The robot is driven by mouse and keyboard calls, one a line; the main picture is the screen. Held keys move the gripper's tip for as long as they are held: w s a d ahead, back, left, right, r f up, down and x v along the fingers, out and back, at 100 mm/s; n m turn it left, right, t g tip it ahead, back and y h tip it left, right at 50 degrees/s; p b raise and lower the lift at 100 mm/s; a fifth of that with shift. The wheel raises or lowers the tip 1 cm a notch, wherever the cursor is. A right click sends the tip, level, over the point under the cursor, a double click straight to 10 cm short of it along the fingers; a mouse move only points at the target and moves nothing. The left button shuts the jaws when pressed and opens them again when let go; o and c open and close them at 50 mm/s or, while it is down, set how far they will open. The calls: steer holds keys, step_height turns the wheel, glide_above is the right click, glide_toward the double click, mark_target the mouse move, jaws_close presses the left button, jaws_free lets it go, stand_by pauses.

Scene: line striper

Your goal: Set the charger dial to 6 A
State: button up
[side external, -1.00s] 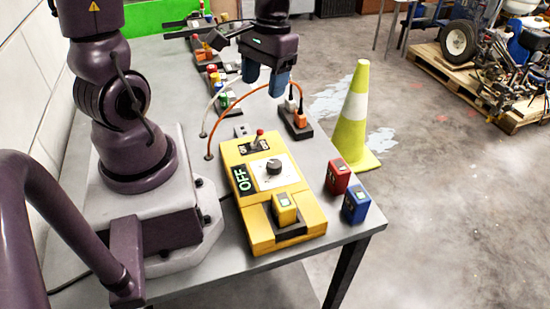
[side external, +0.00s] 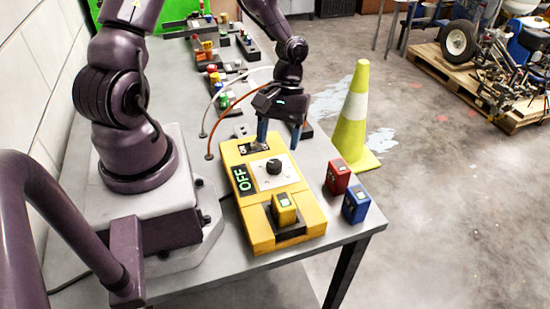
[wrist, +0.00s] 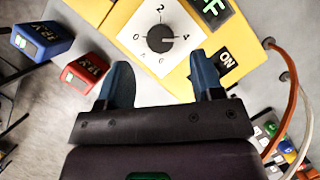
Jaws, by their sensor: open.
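The yellow charger (side external: 262,238) lies on the grey table, with its display (side external: 243,180) reading OFF. Its black round dial (side external: 274,167) sits on a white plate; it also shows in the wrist view (wrist: 160,38), with digits around it. I cannot read the pointer setting surely. My gripper (side external: 280,140) is open, fingers down, over the charger's far end near the ON label. In the wrist view my gripper's blue fingers (wrist: 163,85) are apart with nothing between them, and the dial is ahead of them. The charger's red-tipped switch is hidden behind the gripper in the side view.
A yellow battery (side external: 285,208) sits in the charger's near cradle. A red battery (side external: 338,177) and a blue battery (side external: 356,204) stand to the right, near the table edge. White and orange cables (side external: 225,92) arch behind the charger. A yellow cone (side external: 352,125) stands on the floor.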

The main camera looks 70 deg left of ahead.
mark_target(275, 163)
steer(key=x, duration=0.5)
steer(key=shift+f, duration=0.15)
steer(key=c, duration=0.9)
